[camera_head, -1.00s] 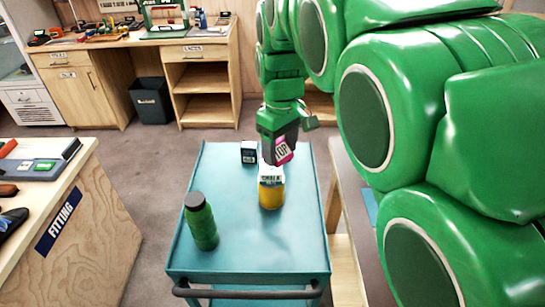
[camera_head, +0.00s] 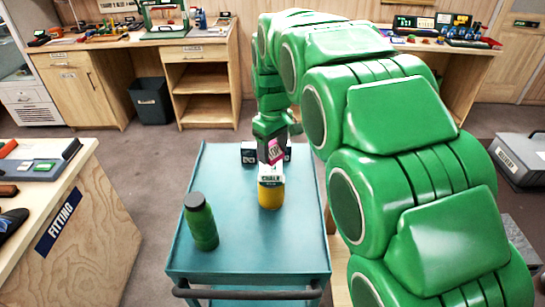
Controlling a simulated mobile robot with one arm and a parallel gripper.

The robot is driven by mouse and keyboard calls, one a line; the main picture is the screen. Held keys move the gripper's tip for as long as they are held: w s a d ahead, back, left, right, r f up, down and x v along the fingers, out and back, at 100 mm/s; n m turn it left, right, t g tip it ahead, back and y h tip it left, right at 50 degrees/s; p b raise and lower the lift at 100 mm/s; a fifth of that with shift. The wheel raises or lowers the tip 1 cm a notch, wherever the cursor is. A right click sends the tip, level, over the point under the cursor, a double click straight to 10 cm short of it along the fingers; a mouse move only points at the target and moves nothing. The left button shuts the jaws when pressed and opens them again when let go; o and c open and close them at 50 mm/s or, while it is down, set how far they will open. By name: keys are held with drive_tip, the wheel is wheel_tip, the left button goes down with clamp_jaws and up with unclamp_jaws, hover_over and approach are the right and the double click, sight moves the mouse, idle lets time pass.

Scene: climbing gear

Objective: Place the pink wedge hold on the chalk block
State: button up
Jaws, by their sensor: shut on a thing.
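My gripper (camera_head: 270,140) points down over the teal cart and is shut on the pink wedge hold (camera_head: 275,152). The hold is tilted, with dark lettering on its face, and the gripper hides part of it. Directly below in the picture is the white chalk block (camera_head: 271,179), labelled CHALK. The block sits on top of a yellow cylinder (camera_head: 270,197) that stands on the cart. The hold's lower end meets the block's upper edge in the picture; I cannot tell whether they touch.
A green bottle with a dark cap (camera_head: 201,224) stands upright on the teal cart (camera_head: 235,265), left of the cylinder. A small dark box (camera_head: 248,153) stands behind, with another dark shape right of my gripper. The cart's front is clear. A FITTING counter (camera_head: 85,160) is at left.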

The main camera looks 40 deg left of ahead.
sight(272, 157)
drive_tip(key=shift+w+a+f, duration=0.15)
drive_tip(key=shift+a+f, duration=0.05)
drive_tip(key=shift+f, duration=1.6)
drive_tip(key=shift+f, duration=0.1)
drive_tip(key=o, duration=1.1)
wheel_tip(272, 157, up, 12)
drive_tip(key=shift+f, duration=0.15)
drive_tip(key=shift+r, duration=0.25)
drive_tip(key=shift+d, duration=0.1)
